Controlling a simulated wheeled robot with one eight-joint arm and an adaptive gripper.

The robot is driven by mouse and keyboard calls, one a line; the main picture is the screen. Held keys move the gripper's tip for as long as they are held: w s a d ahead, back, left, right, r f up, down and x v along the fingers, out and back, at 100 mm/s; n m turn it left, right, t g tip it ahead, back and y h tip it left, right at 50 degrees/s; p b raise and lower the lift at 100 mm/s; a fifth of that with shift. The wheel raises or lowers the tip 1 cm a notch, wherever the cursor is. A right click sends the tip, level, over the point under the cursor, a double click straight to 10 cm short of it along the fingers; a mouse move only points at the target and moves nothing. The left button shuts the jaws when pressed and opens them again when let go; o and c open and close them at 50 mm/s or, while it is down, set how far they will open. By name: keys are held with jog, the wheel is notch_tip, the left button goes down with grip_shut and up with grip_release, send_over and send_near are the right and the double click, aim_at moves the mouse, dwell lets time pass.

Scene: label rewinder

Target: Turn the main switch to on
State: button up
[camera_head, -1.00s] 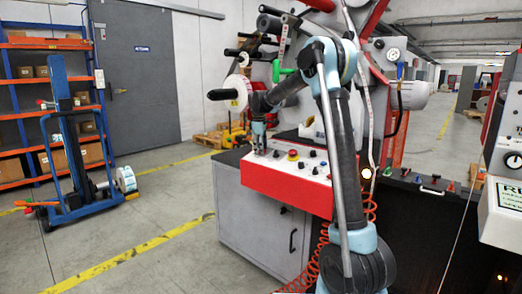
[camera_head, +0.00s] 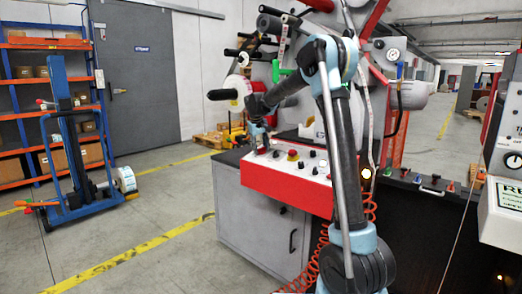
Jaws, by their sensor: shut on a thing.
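The control panel (camera_head: 285,184) is a red-fronted box with a light top that carries several dark knobs and a red button (camera_head: 293,154). My gripper (camera_head: 263,149) points down at the left end of the panel top. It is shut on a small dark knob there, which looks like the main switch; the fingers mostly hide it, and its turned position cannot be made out. My arm comes down from the upper right to the panel.
A grey cabinet (camera_head: 258,222) stands under the panel. A white reel (camera_head: 238,92) on a dark shaft is just left of my wrist. A red coiled cable (camera_head: 313,258) hangs at the cabinet's right. A blue lift trolley (camera_head: 68,150) stands on open floor to the left.

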jog(key=shift+m, duration=0.9)
jog(key=o, duration=1.1)
jog(key=shift+c, duration=0.2)
jog(key=v, duration=1.2)
jog(key=shift+s+a+f, duration=0.1)
